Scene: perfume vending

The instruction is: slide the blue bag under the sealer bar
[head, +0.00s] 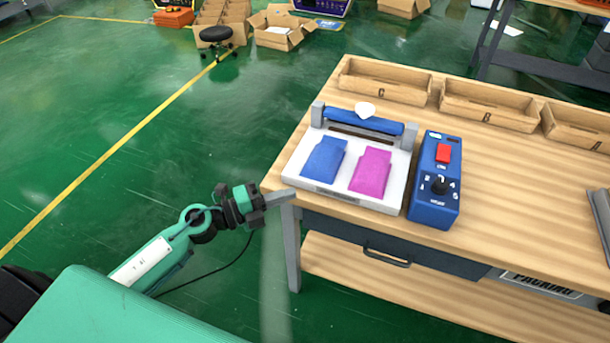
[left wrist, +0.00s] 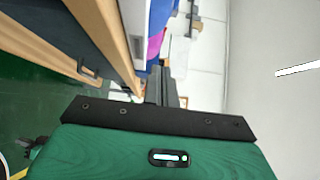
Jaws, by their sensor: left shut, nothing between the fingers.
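The blue bag (head: 324,158) lies flat on the white base (head: 395,197) of the sealer, on its left side. A magenta bag (head: 371,172) lies beside it on the right. The sealer's blue bar (head: 362,122) is at the back of the base, behind both bags, with a white knob (head: 365,109) on top. My left gripper (head: 279,198) is shut and empty at the table's front left corner, apart from the bags. It also shows in the left wrist view (left wrist: 163,88). My right gripper is not in view.
A blue control box (head: 435,205) with a red switch and a dial stands right of the sealer. Wooden trays (head: 384,83) line the table's back edge.

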